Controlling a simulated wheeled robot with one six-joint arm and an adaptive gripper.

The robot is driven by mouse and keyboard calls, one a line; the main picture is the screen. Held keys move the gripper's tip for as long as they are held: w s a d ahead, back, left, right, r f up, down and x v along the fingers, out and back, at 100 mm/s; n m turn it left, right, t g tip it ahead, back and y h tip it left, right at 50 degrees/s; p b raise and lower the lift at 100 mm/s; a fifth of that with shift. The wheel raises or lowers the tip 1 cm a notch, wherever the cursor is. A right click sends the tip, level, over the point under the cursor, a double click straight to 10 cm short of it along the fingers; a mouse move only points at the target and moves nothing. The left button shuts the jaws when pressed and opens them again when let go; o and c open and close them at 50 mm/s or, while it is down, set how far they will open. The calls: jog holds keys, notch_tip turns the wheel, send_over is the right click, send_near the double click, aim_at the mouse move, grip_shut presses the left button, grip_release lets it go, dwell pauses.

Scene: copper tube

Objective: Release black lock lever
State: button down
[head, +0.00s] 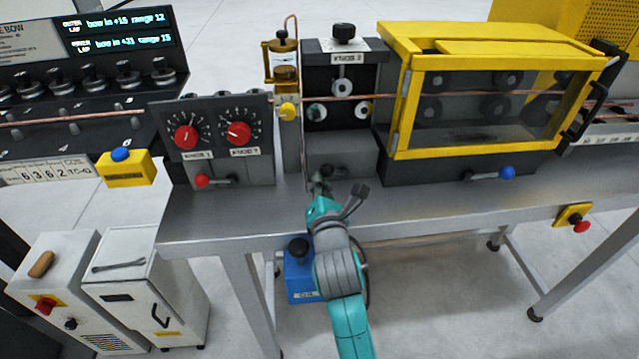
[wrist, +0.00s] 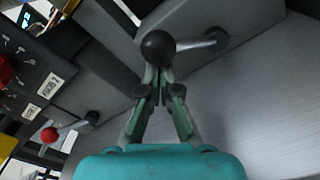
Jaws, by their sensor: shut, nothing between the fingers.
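The black lock lever has a round black ball on a short metal rod. In the wrist view its ball (wrist: 158,47) is just beyond my fingertips, and the rod runs right to a dark pivot on the grey housing. In the head view the lever (head: 341,171) is small and partly hidden at the foot of the housing under KNOB 3. My gripper (head: 318,181) is shut and empty, close in front of that housing. In the wrist view the fingertips of my gripper (wrist: 161,76) meet right by the ball; whether they touch it I cannot tell.
A red-balled lever (head: 203,181) sits to the left under two red dials. A blue-balled lever (head: 506,172) is on the right under the yellow guarded box (head: 400,90). A copper tube (head: 345,98) runs across above. The metal tabletop (head: 430,205) in front is clear.

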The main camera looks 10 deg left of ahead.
jog(key=m, duration=0.1)
jog(key=d+r+m, duration=0.1)
jog(key=m, duration=0.1)
jog(key=r+m, duration=0.1)
jog(key=shift+w+d+r+m, duration=0.2)
jog(key=shift+w+d+m, duration=0.05)
jog(key=shift+d+m, duration=0.15)
jog(key=m, duration=0.1)
jog(key=d+m, duration=0.1)
jog(key=r+m, duration=0.1)
jog(key=shift+w+d, duration=0.25)
jog(key=shift+d, duration=0.05)
jog(key=shift+w+d+r+m, duration=0.1)
jog(key=shift+w+d+m, duration=0.1)
jog(key=shift+d+m, duration=0.85)
jog(key=shift+w+d+m, duration=0.25)
jog(key=shift+d+m, duration=0.25)
jog(key=shift+m, duration=1.05)
jog(key=shift+w+d+r+m, duration=0.1)
jog(key=shift+w+d+m, duration=0.1)
jog(key=shift+d+m, duration=0.85)
jog(key=shift+a+f+m, duration=0.1)
jog(key=shift+a+m, duration=0.05)
jog(key=shift+m, duration=0.1)
